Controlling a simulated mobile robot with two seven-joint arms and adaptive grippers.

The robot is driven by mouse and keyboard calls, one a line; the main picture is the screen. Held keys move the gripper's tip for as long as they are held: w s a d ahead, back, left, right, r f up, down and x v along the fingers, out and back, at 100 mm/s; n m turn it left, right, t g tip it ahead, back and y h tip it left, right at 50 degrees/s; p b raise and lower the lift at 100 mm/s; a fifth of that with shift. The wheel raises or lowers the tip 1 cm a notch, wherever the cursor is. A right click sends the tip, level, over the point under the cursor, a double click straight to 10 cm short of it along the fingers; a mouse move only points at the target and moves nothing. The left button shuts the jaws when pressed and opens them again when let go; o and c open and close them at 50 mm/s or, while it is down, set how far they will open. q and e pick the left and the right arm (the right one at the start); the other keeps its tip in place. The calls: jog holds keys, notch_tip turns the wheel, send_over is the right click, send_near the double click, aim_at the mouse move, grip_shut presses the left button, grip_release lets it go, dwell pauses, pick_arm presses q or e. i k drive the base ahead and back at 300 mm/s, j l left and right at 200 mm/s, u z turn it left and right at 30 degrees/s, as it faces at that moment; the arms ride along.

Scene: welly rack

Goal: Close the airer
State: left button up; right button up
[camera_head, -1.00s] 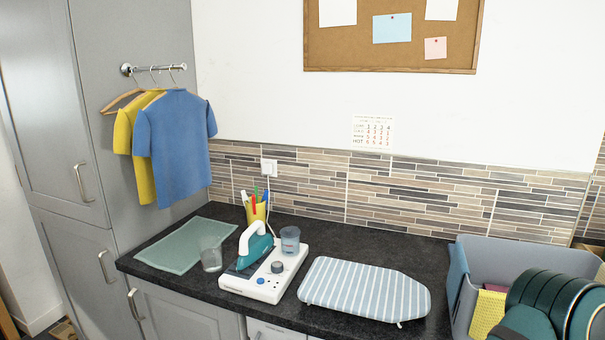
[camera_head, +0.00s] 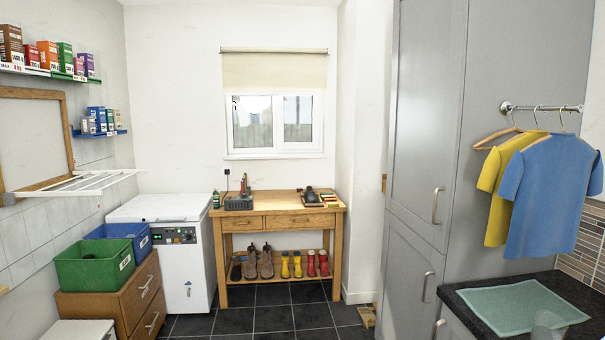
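The airer (camera_head: 88,184) is a white slatted rack with a wooden frame (camera_head: 70,130) on the left wall. Its white rack sticks out from the wall, roughly level, above the green crate and the white chest appliance. It looks unfolded, with no laundry on its bars.
A green crate (camera_head: 95,268) and a blue crate (camera_head: 118,238) sit on wooden drawers (camera_head: 118,300) below the airer. A white appliance (camera_head: 185,262) and a wooden bench (camera_head: 278,222) stand at the back. Tall grey cupboards (camera_head: 425,130) are on the right. Dark floor tiles (camera_head: 265,318) between are clear.

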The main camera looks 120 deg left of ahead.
aim_at(37, 194)
jog(key=u, duration=5.1)
jog(key=i+l+u, duration=0.15)
jog(key=i, duration=0.4)
jog(key=i+l+u, duration=0.15)
jog(key=i, duration=0.4)
jog(key=i+l+u, duration=0.15)
jog(key=i+l, duration=0.3)
jog(key=i+l+u, duration=0.1)
jog(key=i+l, duration=0.25)
jog(key=i, duration=0.25)
